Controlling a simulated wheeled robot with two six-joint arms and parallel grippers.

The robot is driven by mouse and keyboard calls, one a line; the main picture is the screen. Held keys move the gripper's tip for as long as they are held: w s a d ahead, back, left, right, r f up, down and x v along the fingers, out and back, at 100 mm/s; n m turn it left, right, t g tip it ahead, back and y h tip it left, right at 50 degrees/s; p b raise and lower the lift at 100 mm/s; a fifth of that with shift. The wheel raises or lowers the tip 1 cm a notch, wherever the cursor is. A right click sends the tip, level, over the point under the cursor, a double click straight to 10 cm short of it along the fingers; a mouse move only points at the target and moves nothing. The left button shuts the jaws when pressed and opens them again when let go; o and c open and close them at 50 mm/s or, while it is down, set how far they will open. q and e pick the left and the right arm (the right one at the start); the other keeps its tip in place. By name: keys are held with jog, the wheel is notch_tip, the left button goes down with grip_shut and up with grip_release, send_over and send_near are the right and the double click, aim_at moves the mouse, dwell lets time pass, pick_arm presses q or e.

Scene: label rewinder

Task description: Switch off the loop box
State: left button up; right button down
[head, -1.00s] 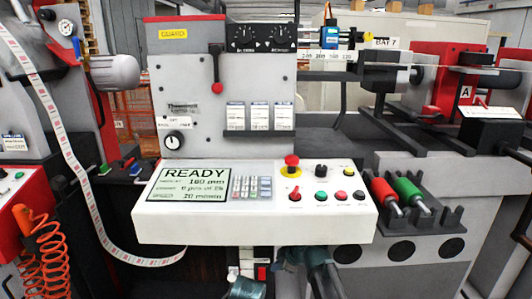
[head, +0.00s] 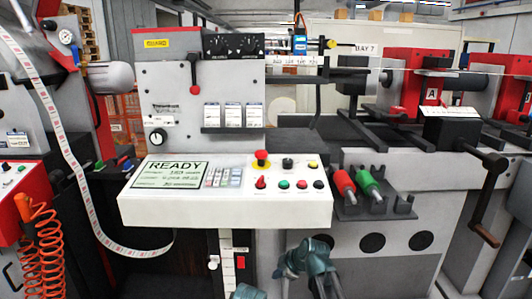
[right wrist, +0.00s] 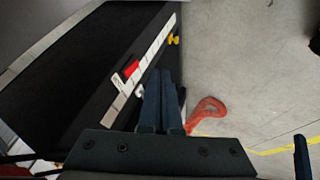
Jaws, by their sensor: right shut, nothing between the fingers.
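The right wrist view shows pale strips with a red switch (right wrist: 131,69), a white knob (right wrist: 139,90) and a yellow part (right wrist: 173,40) on a dark front. My right gripper (right wrist: 165,73) is shut and empty, with its fingers over the space beside these strips. Whether they touch cannot be told. In the head view my right arm reaches in low, right of the panel. My left gripper is not seen.
The white console (head: 225,206) overhangs the panel, with a red mushroom button (head: 262,157) and a screen reading READY. An orange coiled hose (head: 45,235) hangs at left. A crank handle (head: 485,235) hangs at right.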

jog(key=s+d+f+m+g+h, duration=0.1)
jog(key=s+f+m+g+h, duration=0.15)
jog(key=s+m, duration=0.7)
jog(key=s+d+f+m+g+h, duration=0.2)
jog(key=s+m+g+h, duration=0.15)
jog(key=s, duration=1.25)
pick_arm(q)
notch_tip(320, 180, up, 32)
jog(key=p, duration=3.2)
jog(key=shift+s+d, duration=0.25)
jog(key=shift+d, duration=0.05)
pick_arm(e)
notch_tip(320, 180, up, 32)
jog(key=shift+a+r+n+t, duration=0.2)
jog(key=shift+a+n+t, duration=0.05)
jog(key=shift+n+t, duration=0.05)
